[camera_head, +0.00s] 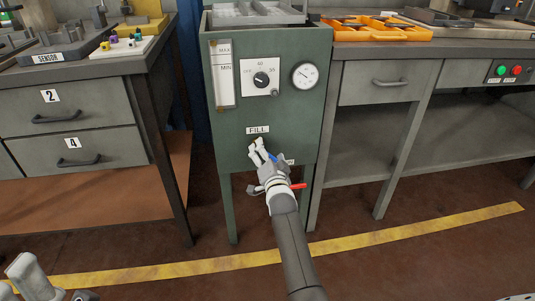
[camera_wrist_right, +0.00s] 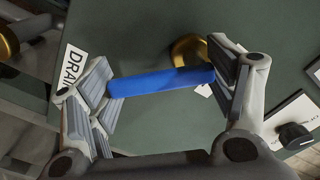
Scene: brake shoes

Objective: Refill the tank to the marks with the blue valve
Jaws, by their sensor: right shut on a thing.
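The green tank cabinet (camera_head: 232,128) stands in the middle of the head view. Its MAX/MIN level window (camera_head: 223,75) is at upper left; I cannot make out a liquid level. The blue valve handle (camera_wrist_right: 160,82) lies lengthwise between my right gripper's pads in the wrist view, its ends at the pads. The brass fitting (camera_wrist_right: 188,50) is behind it. My right gripper (camera_head: 259,151) is shut on the handle below the FILL label (camera_head: 258,130) and hides most of it. A pale grey part at lower left seems to be my left gripper (camera_head: 25,272); its jaws are unclear.
A red handle (camera_head: 298,187) sticks out beside my right wrist. The DRAIN label (camera_wrist_right: 73,66) shows in the wrist view. A selector knob (camera_head: 260,79) and a round gauge (camera_head: 305,76) are higher on the panel. Drawers (camera_head: 68,108) and a workbench (camera_head: 385,83) flank the cabinet.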

